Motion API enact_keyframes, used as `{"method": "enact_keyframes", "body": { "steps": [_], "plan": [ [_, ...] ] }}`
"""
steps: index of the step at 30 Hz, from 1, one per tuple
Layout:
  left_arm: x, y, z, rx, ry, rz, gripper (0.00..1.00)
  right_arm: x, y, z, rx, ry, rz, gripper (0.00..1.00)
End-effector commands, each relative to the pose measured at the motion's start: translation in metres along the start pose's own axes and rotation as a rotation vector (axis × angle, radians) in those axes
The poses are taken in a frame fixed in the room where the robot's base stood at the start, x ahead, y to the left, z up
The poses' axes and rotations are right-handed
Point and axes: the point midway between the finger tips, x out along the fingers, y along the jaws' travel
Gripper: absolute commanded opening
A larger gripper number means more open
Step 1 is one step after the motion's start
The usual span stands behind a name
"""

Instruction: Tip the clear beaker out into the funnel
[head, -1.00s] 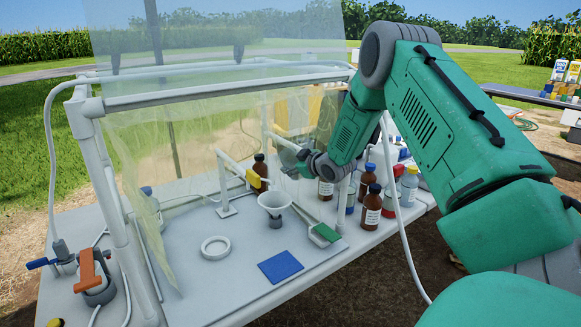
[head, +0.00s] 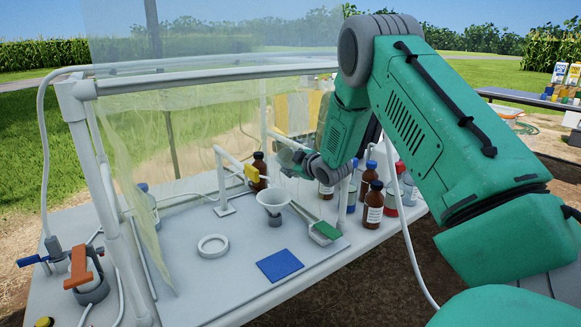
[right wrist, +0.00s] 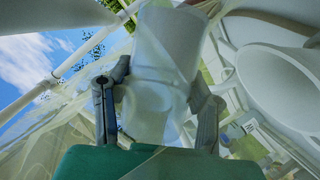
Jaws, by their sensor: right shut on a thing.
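The white funnel (head: 274,199) stands upright on the grey bench inside the clear tent, and its wide cone (right wrist: 281,80) fills the right of the right wrist view. My right gripper (head: 288,160) is just behind and above the funnel, slightly to its right. In the right wrist view my right gripper (right wrist: 160,108) is shut on the clear beaker (right wrist: 165,72), which lies between the two fingers. The beaker is hard to make out in the head view, and I cannot tell its tilt or whether it holds liquid. My left gripper is not in view.
Brown bottles (head: 373,207) stand to the right, with one (head: 260,170) behind the funnel. A white ring (head: 213,246), a blue pad (head: 280,265) and a green-and-white scoop-like tool (head: 323,231) lie around the funnel. A white frame bar (head: 215,84) crosses above.

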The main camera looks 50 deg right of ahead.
Motion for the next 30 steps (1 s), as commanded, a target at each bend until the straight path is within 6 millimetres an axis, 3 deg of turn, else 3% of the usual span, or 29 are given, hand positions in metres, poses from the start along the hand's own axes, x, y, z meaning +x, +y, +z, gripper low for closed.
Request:
{"method": "enact_keyframes", "body": {
  "steps": [30],
  "plan": [
    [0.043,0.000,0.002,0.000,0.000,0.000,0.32,0.000,-0.010,-0.002,-0.202,0.002,0.084,0.15]
  ]
}}
